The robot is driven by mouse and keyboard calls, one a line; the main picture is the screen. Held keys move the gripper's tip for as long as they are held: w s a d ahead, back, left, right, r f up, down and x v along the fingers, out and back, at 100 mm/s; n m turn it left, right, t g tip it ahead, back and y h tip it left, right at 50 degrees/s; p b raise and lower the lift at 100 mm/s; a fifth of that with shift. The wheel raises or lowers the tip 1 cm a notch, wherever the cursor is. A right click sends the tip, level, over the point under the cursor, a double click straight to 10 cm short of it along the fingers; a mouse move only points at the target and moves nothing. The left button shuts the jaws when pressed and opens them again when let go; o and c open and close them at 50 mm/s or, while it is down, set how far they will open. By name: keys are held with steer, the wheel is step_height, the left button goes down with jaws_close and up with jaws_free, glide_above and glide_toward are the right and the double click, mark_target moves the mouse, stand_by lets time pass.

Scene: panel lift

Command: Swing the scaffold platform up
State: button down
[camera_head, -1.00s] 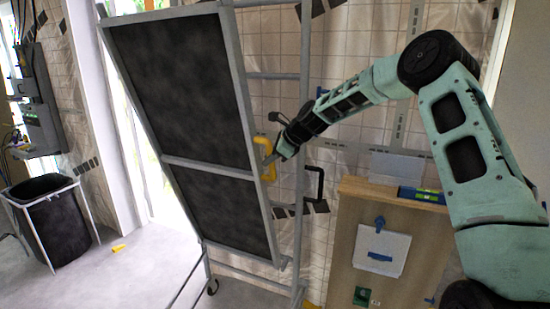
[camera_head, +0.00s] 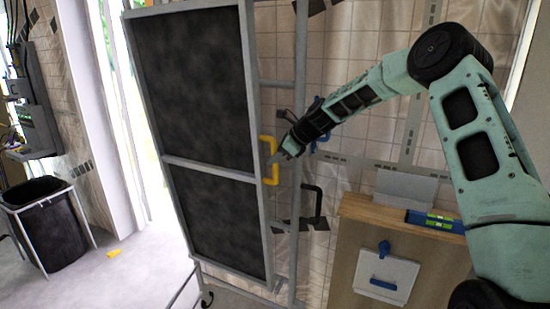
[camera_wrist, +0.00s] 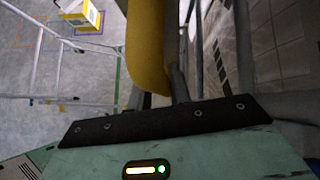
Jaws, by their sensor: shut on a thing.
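The scaffold platform (camera_head: 198,100) is a dark panel in a grey metal frame. It stands nearly upright on the scaffold frame (camera_head: 300,120), left of my arm in the head view. A yellow handle (camera_head: 269,160) sits on the platform's right edge; it also fills the top middle of the wrist view (camera_wrist: 147,50). My gripper (camera_head: 278,156) is at this handle and shut on it. The fingertips are small and partly hidden in the head view.
A black handle (camera_head: 313,203) hangs on the scaffold's right side. A wooden cabinet (camera_head: 345,250) with a blue level (camera_head: 435,221) on top stands below my arm. A black bin (camera_head: 52,225) stands at left. A small yellow item (camera_head: 115,253) lies on open floor.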

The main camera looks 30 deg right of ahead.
steer(key=c, duration=1.3)
jaws_free()
steer(key=shift+f, duration=0.1)
steer(key=shift+d, duration=0.1)
steer(key=b+v, duration=0.6)
steer(key=v, duration=1.1)
steer(key=shift+d, duration=0.1)
